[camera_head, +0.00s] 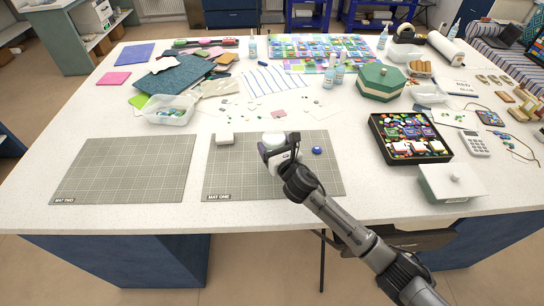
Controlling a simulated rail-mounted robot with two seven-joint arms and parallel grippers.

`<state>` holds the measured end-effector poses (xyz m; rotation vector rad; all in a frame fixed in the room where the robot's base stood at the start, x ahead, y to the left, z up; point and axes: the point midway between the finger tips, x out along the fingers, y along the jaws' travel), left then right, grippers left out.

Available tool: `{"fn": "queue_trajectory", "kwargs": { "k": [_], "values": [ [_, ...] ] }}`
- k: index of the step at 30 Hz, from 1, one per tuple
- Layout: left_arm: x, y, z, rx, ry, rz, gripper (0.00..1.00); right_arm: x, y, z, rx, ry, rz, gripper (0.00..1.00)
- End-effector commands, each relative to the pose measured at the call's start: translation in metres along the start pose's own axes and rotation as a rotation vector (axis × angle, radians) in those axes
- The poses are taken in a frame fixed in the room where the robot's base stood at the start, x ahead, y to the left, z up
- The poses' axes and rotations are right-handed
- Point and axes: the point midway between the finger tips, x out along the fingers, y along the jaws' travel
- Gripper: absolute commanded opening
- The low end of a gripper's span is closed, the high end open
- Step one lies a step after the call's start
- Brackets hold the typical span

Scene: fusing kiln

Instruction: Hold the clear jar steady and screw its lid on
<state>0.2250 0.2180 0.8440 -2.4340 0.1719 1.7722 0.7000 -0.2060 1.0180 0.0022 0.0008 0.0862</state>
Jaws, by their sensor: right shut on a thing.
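The clear jar (274,138) stands on the mat marked MAT ONE (240,180), mostly hidden behind my right gripper; its pale round top shows above the fingers. My right gripper (272,149) is shut on the jar, its arm coming in from the lower right. A small round blue piece (317,150), which looks like the lid, lies on the mat to the right of the gripper, apart from the jar. My left gripper is not in view.
A small white block (225,138) sits at the mat's back left. The mat marked MAT TWO (125,170) is bare. A black tray of colored pieces (410,138) and a white lidded box (452,182) stand to the right. A clear tub (170,110) is at the left.

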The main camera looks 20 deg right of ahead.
Motion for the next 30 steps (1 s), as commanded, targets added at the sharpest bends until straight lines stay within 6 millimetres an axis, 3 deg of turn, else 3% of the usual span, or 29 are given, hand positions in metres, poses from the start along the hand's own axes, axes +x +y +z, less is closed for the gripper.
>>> {"fn": "queue_trajectory", "kwargs": {
  "k": [15, 25, 30],
  "values": [
    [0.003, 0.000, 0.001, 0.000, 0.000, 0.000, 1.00, 0.005, 0.004, -0.005, 0.001, -0.001, 0.000, 0.08],
    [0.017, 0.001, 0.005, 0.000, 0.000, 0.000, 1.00, 0.005, 0.005, -0.042, 0.003, 0.001, 0.000, 0.08],
    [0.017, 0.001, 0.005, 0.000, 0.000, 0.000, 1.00, 0.005, 0.004, -0.043, 0.000, -0.002, 0.000, 0.08]
  ]
}}
